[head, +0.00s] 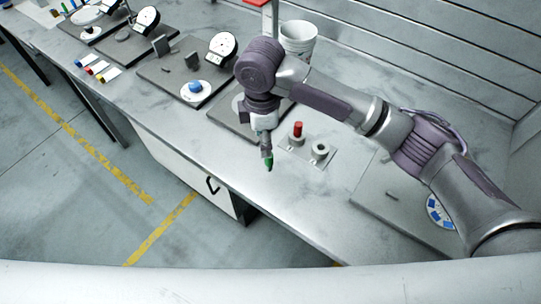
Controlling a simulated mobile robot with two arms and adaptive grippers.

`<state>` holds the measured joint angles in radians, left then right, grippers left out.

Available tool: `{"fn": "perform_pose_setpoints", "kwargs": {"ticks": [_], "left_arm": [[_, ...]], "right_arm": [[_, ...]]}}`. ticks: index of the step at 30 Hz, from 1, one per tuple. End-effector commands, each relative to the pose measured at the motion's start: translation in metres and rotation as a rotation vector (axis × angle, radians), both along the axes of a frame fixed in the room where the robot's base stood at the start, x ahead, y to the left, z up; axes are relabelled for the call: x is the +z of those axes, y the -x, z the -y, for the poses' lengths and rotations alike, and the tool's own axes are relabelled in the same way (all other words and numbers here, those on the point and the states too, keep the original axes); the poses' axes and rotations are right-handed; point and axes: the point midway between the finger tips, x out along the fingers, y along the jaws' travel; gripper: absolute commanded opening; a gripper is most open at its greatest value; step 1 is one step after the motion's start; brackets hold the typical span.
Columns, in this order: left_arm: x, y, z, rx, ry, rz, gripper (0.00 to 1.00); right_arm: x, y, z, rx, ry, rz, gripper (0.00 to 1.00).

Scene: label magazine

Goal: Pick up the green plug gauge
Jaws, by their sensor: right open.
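The green plug gauge (269,163) shows as a small green piece right at the fingertips of my right gripper (267,153), near the front edge of the bench. My right gripper points down and is open. I cannot tell whether its fingers touch the gauge, and the fingers hide part of it. My left gripper is not in view.
A plate (292,150) right of the gripper carries a red-topped post (297,131) and a grey ring-shaped piece (320,149). A white bucket (299,36) and dial-gauge stands (222,45) stand farther back. The bench (235,170) is clear near its front edge.

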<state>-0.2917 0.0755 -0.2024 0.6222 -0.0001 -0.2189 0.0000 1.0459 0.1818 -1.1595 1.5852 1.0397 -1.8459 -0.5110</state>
Motion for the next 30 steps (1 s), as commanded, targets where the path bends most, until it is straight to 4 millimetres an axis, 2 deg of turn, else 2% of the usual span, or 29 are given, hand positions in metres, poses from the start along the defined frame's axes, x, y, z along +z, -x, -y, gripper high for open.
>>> {"fn": "perform_pose_setpoints", "kwargs": {"ticks": [1,3,6,11,15,17,23,30], "left_arm": [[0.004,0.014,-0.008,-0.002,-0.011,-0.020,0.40],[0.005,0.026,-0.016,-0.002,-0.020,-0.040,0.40],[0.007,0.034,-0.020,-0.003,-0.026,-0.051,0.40],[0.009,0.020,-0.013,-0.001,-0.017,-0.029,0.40],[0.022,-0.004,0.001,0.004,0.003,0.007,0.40],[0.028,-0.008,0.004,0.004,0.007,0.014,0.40],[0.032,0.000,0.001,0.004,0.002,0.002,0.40],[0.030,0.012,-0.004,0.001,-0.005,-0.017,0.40]], "right_arm": [[-0.009,0.000,0.002,-0.004,0.003,-0.004,0.54],[-0.022,0.000,0.002,-0.004,0.002,-0.003,0.54],[-0.037,-0.001,0.002,-0.004,0.001,-0.002,0.54],[-0.047,-0.001,0.002,-0.003,0.001,0.001,0.54],[-0.061,0.000,0.007,-0.005,0.001,-0.002,0.54],[-0.069,-0.001,0.010,-0.005,0.002,-0.001,0.54],[-0.095,-0.002,0.010,-0.003,0.001,0.001,0.54],[-0.099,-0.002,0.010,-0.002,0.000,0.003,0.54]]}}
